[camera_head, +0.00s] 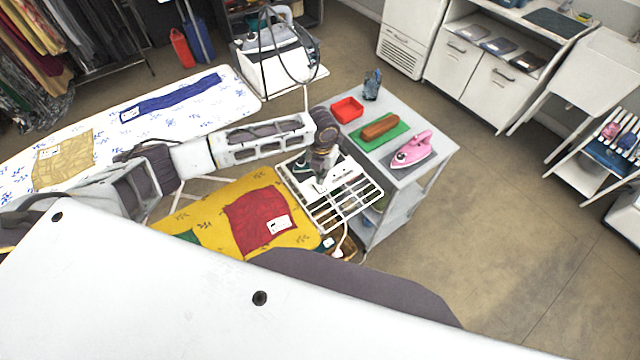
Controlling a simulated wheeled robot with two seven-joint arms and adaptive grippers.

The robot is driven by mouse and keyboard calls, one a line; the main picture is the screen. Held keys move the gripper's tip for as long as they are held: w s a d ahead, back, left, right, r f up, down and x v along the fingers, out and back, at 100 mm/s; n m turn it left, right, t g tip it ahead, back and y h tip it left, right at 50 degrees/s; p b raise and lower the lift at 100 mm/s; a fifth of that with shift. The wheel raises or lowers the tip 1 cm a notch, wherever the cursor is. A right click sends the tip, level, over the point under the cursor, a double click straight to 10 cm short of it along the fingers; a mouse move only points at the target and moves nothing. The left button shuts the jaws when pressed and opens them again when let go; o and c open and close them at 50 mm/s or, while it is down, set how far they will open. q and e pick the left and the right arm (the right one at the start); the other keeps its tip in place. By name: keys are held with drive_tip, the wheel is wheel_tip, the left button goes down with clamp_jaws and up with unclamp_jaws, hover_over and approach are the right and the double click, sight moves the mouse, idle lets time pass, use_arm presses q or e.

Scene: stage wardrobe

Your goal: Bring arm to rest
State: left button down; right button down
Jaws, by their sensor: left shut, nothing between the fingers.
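My left arm reaches in from the left across the ironing boards. My left gripper (321,180) points down above a white wire rack (355,211) at the left side of the grey cart. Its fingers are small here and look closed, with nothing seen between them. I cannot tell whether the fingertips touch the rack. My right gripper is not in view. My own white body covers the bottom of the picture.
The grey cart (433,152) holds a red tray (347,109), a brown block on a green mat (366,142) and a pink iron (412,149). A yellow ironing board (190,215) carries a red folded cloth (259,220). Open floor (500,220) lies to the right.

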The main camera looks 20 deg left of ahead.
use_arm(q)
drive_tip(key=shift+r+p, duration=0.3)
drive_tip(key=shift+r, duration=0.15)
drive_tip(key=shift+f, duration=0.1)
idle(0.4)
